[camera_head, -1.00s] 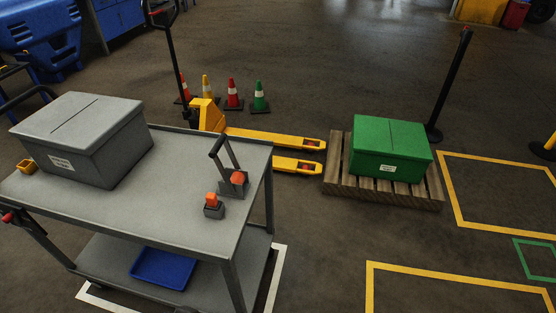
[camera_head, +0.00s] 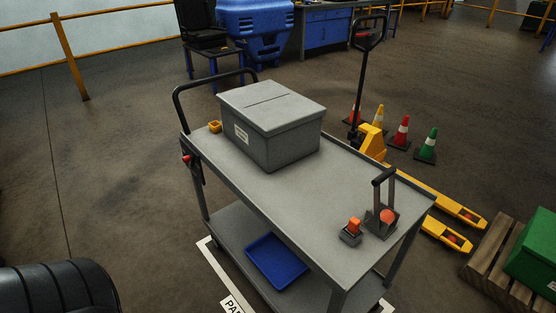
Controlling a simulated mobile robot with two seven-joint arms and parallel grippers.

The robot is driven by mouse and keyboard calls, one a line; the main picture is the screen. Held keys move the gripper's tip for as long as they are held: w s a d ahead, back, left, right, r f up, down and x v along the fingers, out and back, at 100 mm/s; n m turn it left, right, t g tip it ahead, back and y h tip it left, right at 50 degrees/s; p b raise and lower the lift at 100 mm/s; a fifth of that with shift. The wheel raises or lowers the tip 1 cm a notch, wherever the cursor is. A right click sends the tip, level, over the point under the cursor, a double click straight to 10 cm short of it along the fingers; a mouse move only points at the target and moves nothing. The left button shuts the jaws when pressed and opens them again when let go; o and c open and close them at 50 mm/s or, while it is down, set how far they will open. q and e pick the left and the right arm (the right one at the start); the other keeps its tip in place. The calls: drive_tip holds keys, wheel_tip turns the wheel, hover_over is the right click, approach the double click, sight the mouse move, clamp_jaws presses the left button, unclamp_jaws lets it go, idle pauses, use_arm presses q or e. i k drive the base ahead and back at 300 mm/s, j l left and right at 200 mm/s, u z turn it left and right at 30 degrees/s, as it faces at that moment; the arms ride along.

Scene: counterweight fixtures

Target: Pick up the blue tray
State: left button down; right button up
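The blue tray (camera_head: 300,271) lies flat on the lower shelf of a grey two-tier cart (camera_head: 240,172). It is a shallow rectangular tray with a raised rim, and no contents show in it. The cart's upper deck is above and behind it, and the deck's front edge runs close to the tray in the picture. Neither of my grippers is in view.
On the cart's top stand a grey lidded box (camera_head: 270,122), a lever fixture (camera_head: 383,215) and a small orange-topped block (camera_head: 351,232). A yellow pallet jack (camera_head: 372,140), cones and a green box (camera_head: 536,250) stand right. Open floor lies left. A black ribbed object (camera_head: 60,290) fills the lower-left corner.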

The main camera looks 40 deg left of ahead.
sight(279, 264)
drive_tip(key=u, duration=1.2)
drive_tip(key=i+j+z, duration=0.1)
drive_tip(key=i+j, duration=0.25)
drive_tip(key=j, duration=0.3)
drive_tip(key=i+j+z, duration=0.15)
drive_tip(key=j, duration=0.15)
